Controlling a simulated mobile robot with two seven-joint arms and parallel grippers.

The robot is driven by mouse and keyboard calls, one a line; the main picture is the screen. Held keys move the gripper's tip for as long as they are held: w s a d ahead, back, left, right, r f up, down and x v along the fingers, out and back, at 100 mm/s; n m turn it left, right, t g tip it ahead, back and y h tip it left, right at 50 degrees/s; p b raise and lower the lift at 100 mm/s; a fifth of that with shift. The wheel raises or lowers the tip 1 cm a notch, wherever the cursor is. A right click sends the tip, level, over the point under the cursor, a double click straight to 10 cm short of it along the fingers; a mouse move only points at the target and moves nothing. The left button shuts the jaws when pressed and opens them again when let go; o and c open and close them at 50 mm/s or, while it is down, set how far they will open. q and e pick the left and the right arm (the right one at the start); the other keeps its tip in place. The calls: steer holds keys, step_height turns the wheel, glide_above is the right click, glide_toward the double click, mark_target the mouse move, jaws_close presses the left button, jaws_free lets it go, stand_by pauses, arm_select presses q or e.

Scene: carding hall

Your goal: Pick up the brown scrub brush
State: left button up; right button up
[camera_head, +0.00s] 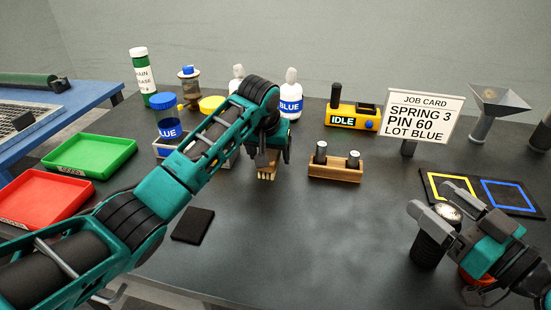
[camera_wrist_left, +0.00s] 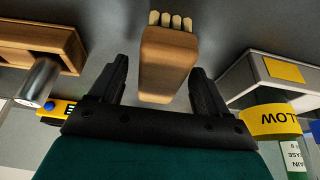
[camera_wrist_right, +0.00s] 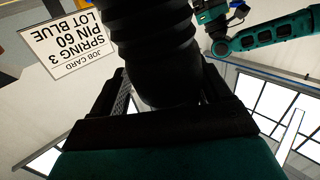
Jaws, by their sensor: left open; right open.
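The brown scrub brush (camera_wrist_left: 168,62), a wooden block with a row of pale bristles, lies between the open fingers of my left gripper (camera_wrist_left: 160,88) in the left wrist view. A gap shows on each side of it. In the head view only a small part of the brush (camera_head: 266,173) shows below my left gripper (camera_head: 268,155); the arm hides the rest. My right gripper (camera_head: 446,212) is open at the front right, around a dark ribbed cylinder (camera_head: 427,248) with a bright top. That cylinder (camera_wrist_right: 155,50) also fills the space between its fingers in the right wrist view.
Bottles and a blue-lidded jar (camera_head: 164,118) stand behind my left arm. A job card (camera_head: 419,115) stands at right. Green (camera_head: 90,150) and red (camera_head: 46,196) trays lie left. The table's middle is clear.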

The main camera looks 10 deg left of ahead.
mark_target(270, 151)
arm_select(q)
steer(key=shift+f, duration=0.2)
stand_by(0.6)
steer(key=c, duration=1.2)
step_height(270, 151, up, 11)
steer(key=shift+f, duration=0.2)
